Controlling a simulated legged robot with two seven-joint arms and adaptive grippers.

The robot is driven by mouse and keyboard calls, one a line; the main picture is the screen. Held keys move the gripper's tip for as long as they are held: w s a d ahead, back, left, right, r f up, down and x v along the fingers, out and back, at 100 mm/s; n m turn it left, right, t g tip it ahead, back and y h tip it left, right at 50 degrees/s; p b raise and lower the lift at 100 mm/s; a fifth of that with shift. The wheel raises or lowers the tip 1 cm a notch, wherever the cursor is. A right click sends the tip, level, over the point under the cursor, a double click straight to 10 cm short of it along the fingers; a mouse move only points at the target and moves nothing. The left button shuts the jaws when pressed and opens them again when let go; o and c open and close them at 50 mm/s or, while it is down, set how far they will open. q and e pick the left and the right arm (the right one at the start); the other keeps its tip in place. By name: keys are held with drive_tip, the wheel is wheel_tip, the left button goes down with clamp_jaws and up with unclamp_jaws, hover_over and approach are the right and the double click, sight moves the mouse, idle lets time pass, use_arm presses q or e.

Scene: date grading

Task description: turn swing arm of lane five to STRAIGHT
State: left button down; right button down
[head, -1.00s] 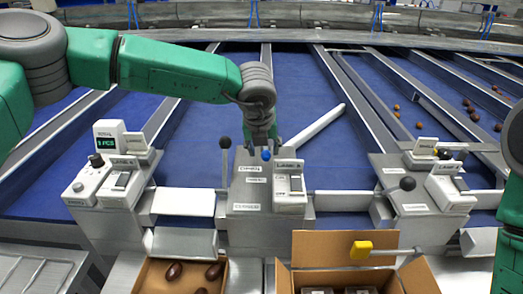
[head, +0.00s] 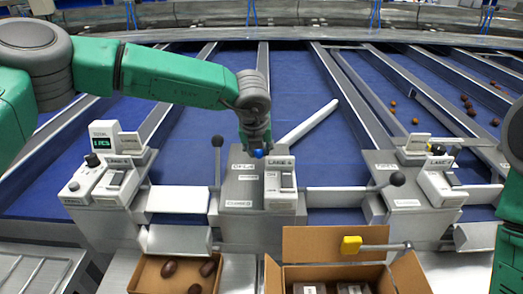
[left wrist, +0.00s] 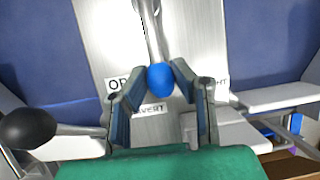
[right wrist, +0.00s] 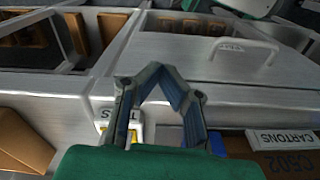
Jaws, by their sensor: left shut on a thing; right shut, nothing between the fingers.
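My left gripper (left wrist: 160,72) is shut on a blue ball knob (left wrist: 160,80) at the end of a metal lever (left wrist: 150,25) on the middle console. The knob also shows in the head view (head: 259,153), below my left fingers. A pale swing arm (head: 308,122) slants up and right across the blue belt behind this console (head: 238,190). The lane number is too small to read surely. My right gripper (right wrist: 160,72) is shut and empty, over a metal surface.
A black ball lever (head: 217,143) stands left of the knob. Other consoles stand at left (head: 110,185) and right (head: 410,190). Dates (head: 467,105) lie on the right belts.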

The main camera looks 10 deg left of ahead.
use_arm(q)
drive_tip(key=shift+d, duration=0.2)
drive_tip(key=shift+w+d+n+y, duration=0.15)
drive_tip(key=shift+n+y, duration=0.15)
drive_tip(key=shift+n, duration=0.5)
drive_tip(key=d+n, duration=0.1)
drive_tip(key=w+d+n+y, duration=0.1)
drive_tip(key=n, duration=0.1)
drive_tip(key=shift+d, duration=0.4)
drive_tip(key=shift+w+d+n+g+y, duration=0.4)
drive_tip(key=shift+w+d+n, duration=0.2)
drive_tip(key=shift+n, duration=0.6)
drive_tip(key=shift+w+r+n, duration=0.1)
drive_tip(key=shift+w+n, duration=0.05)
drive_tip(key=shift+n, duration=0.25)
drive_tip(key=shift+r, duration=0.1)
drive_tip(key=c, duration=1.4)
unclamp_jaws()
drive_tip(key=shift+c, duration=0.2)
drive_tip(key=shift+o, duration=0.4)
drive_tip(key=shift+d, duration=0.15)
